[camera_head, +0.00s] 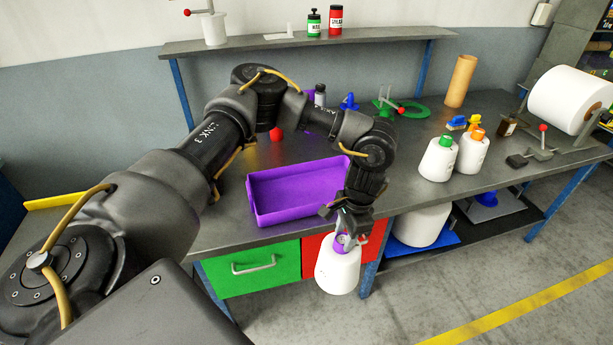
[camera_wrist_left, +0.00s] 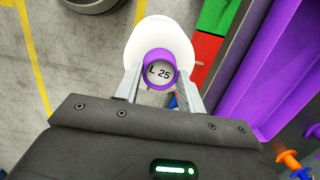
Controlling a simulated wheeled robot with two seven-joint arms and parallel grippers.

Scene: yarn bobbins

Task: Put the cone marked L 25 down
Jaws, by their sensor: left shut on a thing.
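The cone marked L 25 is a white yarn cone (camera_head: 338,272) with a purple top, hanging in front of the bench's front edge. In the left wrist view the cone (camera_wrist_left: 151,38) shows its purple ring and the L 25 label between the fingers. My left gripper (camera_head: 345,238) is shut on its purple top, and the cone hangs roughly upright, clear of the bench top. In the left wrist view my left gripper (camera_wrist_left: 160,88) has a finger on each side of the ring. My right gripper is in neither view.
A purple tray (camera_head: 262,217) stands on the bench (camera_head: 408,205) left of my gripper. Two white cones, one green-topped (camera_head: 437,160) and one orange-topped (camera_head: 472,152), stand at the right. Green (camera_head: 252,284) and red drawers (camera_head: 313,252) are below. A large white roll (camera_head: 570,98) lies far right.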

